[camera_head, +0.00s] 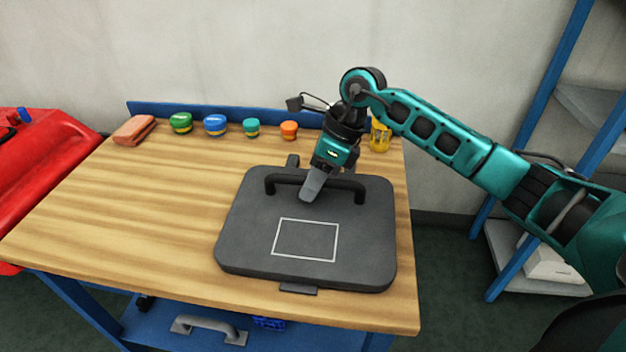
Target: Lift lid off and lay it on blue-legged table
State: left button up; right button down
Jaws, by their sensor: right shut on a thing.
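The lid (250,225) is a dark grey, rounded square plate with a white rectangle outline and a black bar handle (345,184) near its far edge. It is over the right part of the blue-legged table (120,220), which has a striped wooden top. I cannot tell whether the lid rests on the top or is just above it. My right gripper (312,186) is shut on the lid's handle near its middle, pointing down. The fingertips hide part of the handle. My left gripper is not in view.
Along the table's back stand green (180,122), blue (215,124), teal (251,127) and orange (289,130) caps, an orange block (133,129) and a yellow item (380,138). A red machine (40,155) is at left, a blue-framed shelf (545,80) at right. The table's left part is clear.

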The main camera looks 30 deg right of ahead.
jog(key=shift+f+b, duration=0.45)
jog(key=shift+f, duration=0.05)
dwell(0.3)
jog(key=shift+r, duration=0.15)
dwell(0.5)
jog(key=shift+c, duration=1.8)
grip_release()
jog(key=shift+r, duration=0.1)
jog(key=shift+d+r+p, duration=0.25)
jog(key=shift+r+p, duration=0.15)
jog(key=shift+p+v, duration=0.85)
jog(key=shift+v, duration=0.8)
